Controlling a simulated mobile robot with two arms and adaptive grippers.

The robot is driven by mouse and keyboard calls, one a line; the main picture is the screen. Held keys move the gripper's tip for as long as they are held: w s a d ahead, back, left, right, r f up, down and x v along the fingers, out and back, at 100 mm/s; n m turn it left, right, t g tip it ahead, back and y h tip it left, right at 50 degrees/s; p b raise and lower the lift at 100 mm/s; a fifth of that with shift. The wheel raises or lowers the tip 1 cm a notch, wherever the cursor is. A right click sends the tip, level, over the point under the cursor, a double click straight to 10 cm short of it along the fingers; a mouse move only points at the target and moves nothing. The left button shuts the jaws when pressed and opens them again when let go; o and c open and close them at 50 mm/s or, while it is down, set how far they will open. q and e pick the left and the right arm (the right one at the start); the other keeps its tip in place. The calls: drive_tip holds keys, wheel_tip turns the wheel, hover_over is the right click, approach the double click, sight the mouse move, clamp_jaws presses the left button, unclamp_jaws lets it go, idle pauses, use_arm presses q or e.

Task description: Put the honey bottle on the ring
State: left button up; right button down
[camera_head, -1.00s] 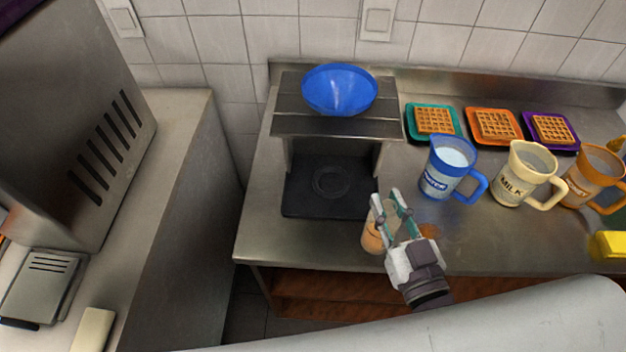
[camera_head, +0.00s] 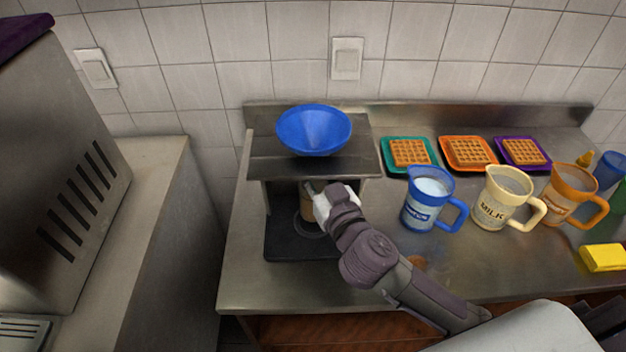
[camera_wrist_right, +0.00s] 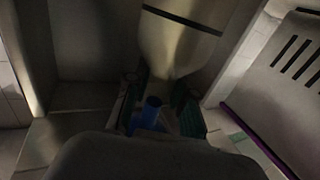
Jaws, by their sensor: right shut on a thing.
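My right gripper (camera_head: 320,197) is shut on a tan bottle (camera_head: 306,208) inside the open-fronted metal stand. I take it to be the honey bottle, but its label is hidden. The ring (camera_head: 302,229) is on the stand's black base, under the blue funnel. The gripper and bottle are over the ring area and hide part of it; I cannot tell whether the bottle touches the base. In the dark right wrist view, a pale tapering shape and a blue piece (camera_wrist_right: 152,112) show near the green fingers. My left gripper is out of view.
The metal stand (camera_head: 270,160) carries the blue funnel (camera_head: 314,130) and has side walls close to my gripper. Blue, cream and orange jugs (camera_head: 428,198) stand to the right, before three waffle plates. A yellow block (camera_head: 603,257) lies at the right.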

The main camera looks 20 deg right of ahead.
drive_tip(key=shift+f+b, duration=0.5)
drive_tip(key=shift+f, duration=1.25)
drive_tip(key=c, duration=1)
unclamp_jaws()
drive_tip(key=shift+s, duration=0.1)
drive_tip(key=s, duration=0.4)
drive_tip(key=s+d+b, duration=0.1)
drive_tip(key=s, duration=0.7)
drive_tip(key=shift+d+b, duration=0.2)
drive_tip(key=shift+b, duration=0.1)
